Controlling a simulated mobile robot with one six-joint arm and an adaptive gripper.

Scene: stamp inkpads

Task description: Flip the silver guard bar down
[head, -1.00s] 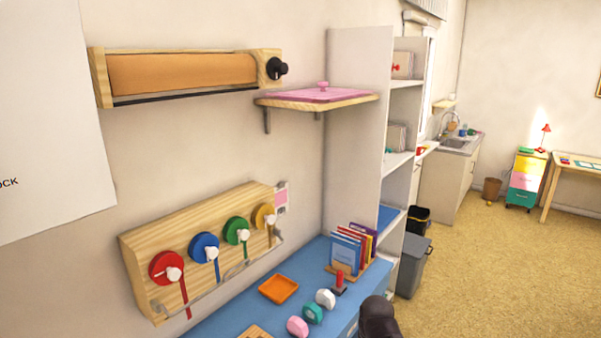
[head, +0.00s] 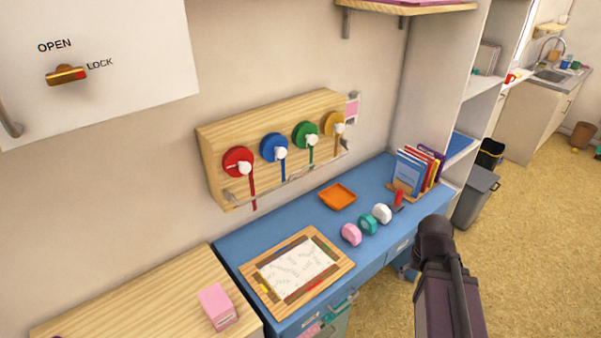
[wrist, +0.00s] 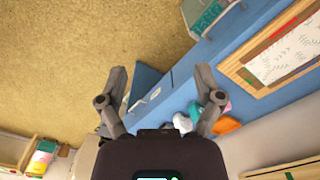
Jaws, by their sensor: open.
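The silver guard bar (head: 299,175) is a thin rod along the lower front edge of a wooden board (head: 222,146) on the wall. It passes near the ribbon tails hanging from the red (head: 237,161), blue (head: 273,147), green (head: 305,134) and yellow rolls. Whether the bar is raised or lowered is hard to tell at this size. In the wrist view my gripper (wrist: 160,78) is open and empty, with its fingers spread above the blue desk and floor. The bar does not show there. In the head view my arm is at the lower right, well apart from the board.
Below the board is a blue desk (head: 372,185) with an orange tray (head: 338,196), pink, green and white rounded items, books (head: 415,170) and a framed paper (head: 297,267). A pale panel marked OPEN and LOCK (head: 120,95) is at upper left.

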